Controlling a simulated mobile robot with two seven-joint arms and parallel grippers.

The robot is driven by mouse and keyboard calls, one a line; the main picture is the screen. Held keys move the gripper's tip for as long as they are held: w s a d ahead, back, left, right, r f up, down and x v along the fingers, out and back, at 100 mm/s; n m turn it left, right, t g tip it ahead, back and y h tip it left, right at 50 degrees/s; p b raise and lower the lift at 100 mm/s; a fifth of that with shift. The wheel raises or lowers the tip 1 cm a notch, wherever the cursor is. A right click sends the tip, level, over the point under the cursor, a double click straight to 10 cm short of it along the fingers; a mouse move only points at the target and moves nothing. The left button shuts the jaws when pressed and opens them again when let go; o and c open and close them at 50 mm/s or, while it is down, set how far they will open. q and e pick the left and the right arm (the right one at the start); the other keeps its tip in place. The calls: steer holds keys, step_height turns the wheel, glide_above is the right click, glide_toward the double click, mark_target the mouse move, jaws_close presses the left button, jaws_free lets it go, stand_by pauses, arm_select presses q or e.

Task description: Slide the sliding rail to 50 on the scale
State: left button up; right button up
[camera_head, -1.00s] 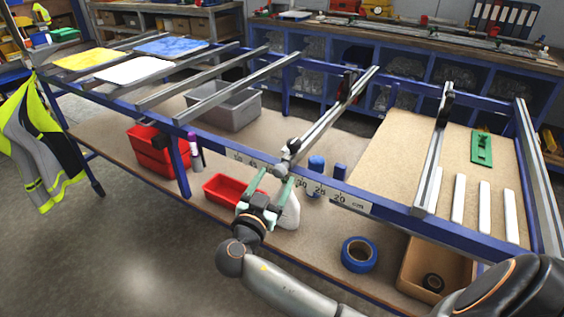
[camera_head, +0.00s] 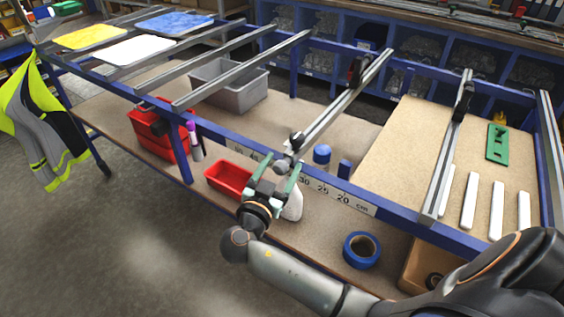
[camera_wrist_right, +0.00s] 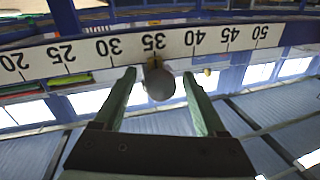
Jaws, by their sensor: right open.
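The sliding rail (camera_head: 345,105) is a grey metal bar lying across the blue frame. Its round end knob (camera_head: 281,166) is at the near beam, in front of the white scale (camera_head: 340,196). In the right wrist view, the scale (camera_wrist_right: 87,52) runs from 20 at left to 50 at right. The grey knob (camera_wrist_right: 160,86) stands at about 35. My right gripper (camera_head: 283,163) is open, with one green finger on each side of the knob. Its fingertips (camera_wrist_right: 159,77) show gaps to the knob on both sides. My left gripper is out of view.
A second rail (camera_head: 447,150) crosses the frame to the right. White strips (camera_head: 470,200) and a green plate (camera_head: 497,144) lie on the board there. Below are a red bin (camera_head: 229,178), a white bottle (camera_head: 292,205) and blue tape (camera_head: 347,251). Another rail (camera_head: 245,70) crosses to the left.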

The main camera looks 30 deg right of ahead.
jaws_close()
stand_by(0.7)
stand_by(0.3)
